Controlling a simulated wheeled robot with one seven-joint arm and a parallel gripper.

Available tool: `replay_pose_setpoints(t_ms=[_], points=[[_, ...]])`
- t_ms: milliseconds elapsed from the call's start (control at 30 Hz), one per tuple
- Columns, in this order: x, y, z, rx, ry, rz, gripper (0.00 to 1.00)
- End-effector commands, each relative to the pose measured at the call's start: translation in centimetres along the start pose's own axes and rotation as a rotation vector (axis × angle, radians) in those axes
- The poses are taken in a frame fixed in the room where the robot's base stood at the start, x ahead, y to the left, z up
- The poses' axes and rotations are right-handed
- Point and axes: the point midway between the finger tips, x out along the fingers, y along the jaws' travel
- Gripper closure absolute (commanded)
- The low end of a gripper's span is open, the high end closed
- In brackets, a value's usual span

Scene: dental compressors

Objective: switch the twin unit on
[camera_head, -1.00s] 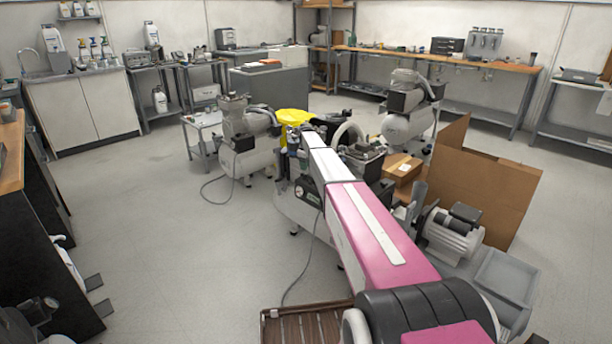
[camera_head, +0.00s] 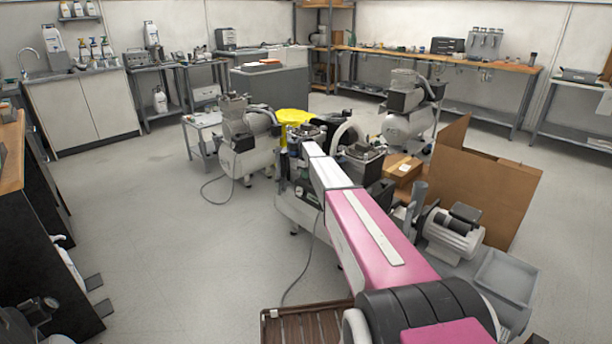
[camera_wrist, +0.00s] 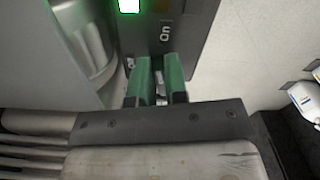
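The twin unit (camera_head: 290,207) stands mid-floor in the head view, a pale tank with dark pump heads (camera_head: 362,152), partly hidden behind my arm. In the wrist view its dark control panel (camera_wrist: 185,35) fills the upper middle. A green light (camera_wrist: 129,5) glows at its top, and an "On" label (camera_wrist: 165,32) is printed below. A smaller label (camera_wrist: 130,62) at lower left is partly hidden. My gripper (camera_wrist: 160,62) has green fingers close together, pointing at the panel just below "On". Any switch at the tips is hidden, and contact is unclear.
Another compressor (camera_head: 245,150) stands to the left and one (camera_head: 405,110) behind at right. A cardboard sheet (camera_head: 485,190), a motor (camera_head: 450,235) and a grey bin (camera_head: 505,275) crowd the right. A cable lies on the floor.

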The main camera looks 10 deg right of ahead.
Motion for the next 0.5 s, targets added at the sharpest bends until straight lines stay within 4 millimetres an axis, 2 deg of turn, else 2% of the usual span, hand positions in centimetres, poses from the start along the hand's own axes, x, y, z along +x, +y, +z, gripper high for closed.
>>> replay_pose_setpoints(t_ms=[133, 500], points=[[-0.01, -0.04, 0.00, 0.030, 0.000, 0.000, 1.00], [-0.02, -0.27, -0.03, 0.255, 0.000, 0.000, 1.00]])
